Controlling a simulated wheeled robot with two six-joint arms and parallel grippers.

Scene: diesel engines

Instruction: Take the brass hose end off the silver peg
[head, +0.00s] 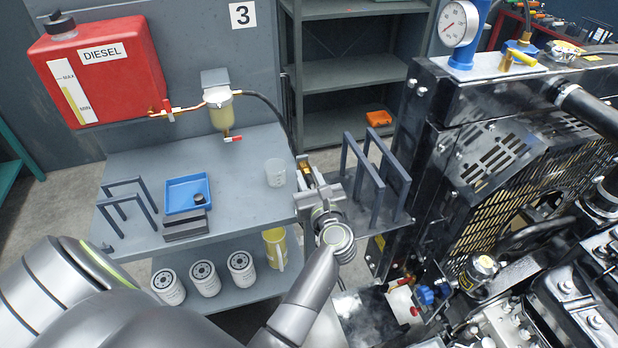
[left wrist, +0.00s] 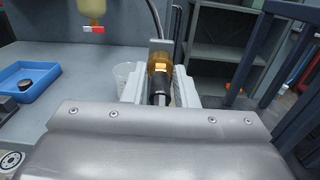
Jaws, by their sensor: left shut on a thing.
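My left gripper (head: 309,174) is at the right end of the grey bench and shut on the brass hose end (left wrist: 159,66). In the left wrist view the brass piece sits between the two pale fingers (left wrist: 160,85), with a dark part on its near side. A small light-grey piece (left wrist: 161,45) shows just behind the brass. I cannot tell whether this is the silver peg, or whether the hose end is still around the peg. The fingers hide much of the hose end in the head view. My right gripper is not in view.
A clear cup (head: 275,173) stands close left of my gripper. Dark upright frames (head: 360,185) and the engine (head: 470,170) stand to the right.

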